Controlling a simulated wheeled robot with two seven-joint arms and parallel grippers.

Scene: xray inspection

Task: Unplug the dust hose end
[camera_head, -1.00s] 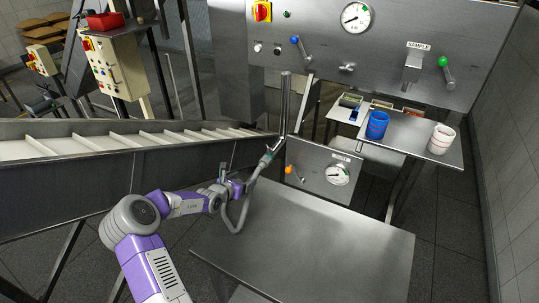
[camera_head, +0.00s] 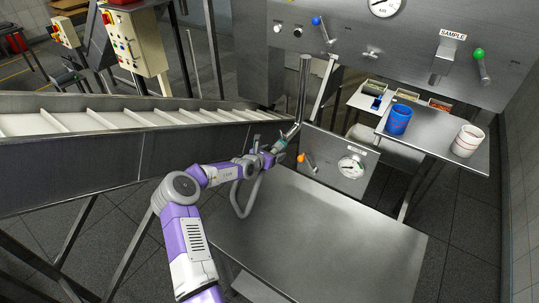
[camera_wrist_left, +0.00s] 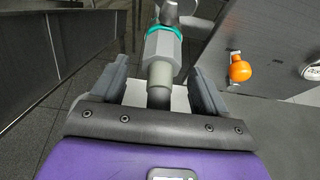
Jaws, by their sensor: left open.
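The dust hose end (camera_head: 281,144) is a grey fitting with a teal ring, at the lower end of a slanted metal pipe (camera_head: 303,88). In the left wrist view the hose end (camera_wrist_left: 163,52) points away from me, and its teal ring is at the far side where it meets the metal pipe. The grey hose (camera_head: 238,205) hangs in a loop below my arm. My left gripper (camera_head: 268,156) is open at the hose end. In the left wrist view its fingers stand on either side of the fitting, with gaps visible. My right gripper is not in view.
A steel table (camera_head: 315,240) lies below, with its top bare. A panel with a gauge (camera_head: 351,167) and an orange-knobbed lever (camera_head: 302,158) stands just right of the hose end. A conveyor (camera_head: 80,165) runs along the left. Blue (camera_head: 398,120) and white (camera_head: 467,141) cups stand on a right-hand shelf.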

